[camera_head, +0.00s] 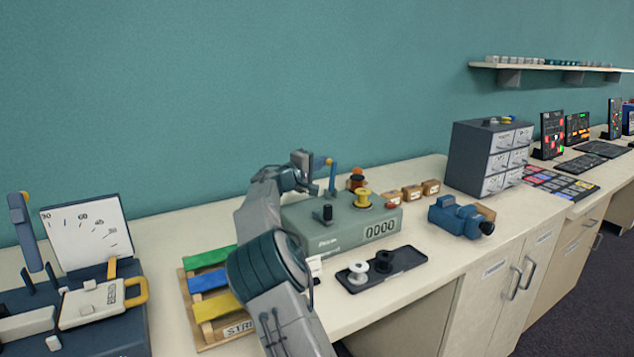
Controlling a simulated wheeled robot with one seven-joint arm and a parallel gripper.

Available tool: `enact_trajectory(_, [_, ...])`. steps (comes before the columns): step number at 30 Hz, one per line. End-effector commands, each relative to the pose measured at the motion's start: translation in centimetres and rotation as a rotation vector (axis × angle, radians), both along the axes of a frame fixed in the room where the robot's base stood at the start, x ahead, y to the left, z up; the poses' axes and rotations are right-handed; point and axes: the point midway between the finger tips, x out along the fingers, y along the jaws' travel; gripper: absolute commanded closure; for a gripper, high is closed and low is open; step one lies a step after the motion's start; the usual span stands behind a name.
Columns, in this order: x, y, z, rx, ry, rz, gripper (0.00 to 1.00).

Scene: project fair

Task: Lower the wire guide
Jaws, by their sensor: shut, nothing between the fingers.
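A grey-green winding machine (345,238) with a counter reading 0000 stands on the bench in the middle. The likely wire guide is a blue upright arm (332,177) with an orange tip at its top, at the back of the machine. It is raised. A yellow spool (362,199) sits on the machine's top, and a black knob (323,213) stands to its left. My gripper (312,187) is shut and empty just left of the blue arm. The picture does not show clearly whether they touch. My arm hides the machine's left end.
A dark tray (400,262) with a white and a black spool lies in front of the machine. A rack of coloured strips (208,282) and a gauge device (90,300) stand left. A blue camera-like device (457,218) and a drawer cabinet (470,155) are right.

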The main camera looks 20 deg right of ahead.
Motion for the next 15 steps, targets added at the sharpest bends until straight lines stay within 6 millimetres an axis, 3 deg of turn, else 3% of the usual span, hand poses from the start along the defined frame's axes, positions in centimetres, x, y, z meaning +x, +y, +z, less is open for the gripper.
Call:
enact_trajectory(1, [-0.2, 0.0, -0.8, 0.004, -0.026, 0.000, 1.00])
enact_trajectory(15, [-2.0, -0.4, -0.1, 0.042, -0.208, 0.000, 1.00])
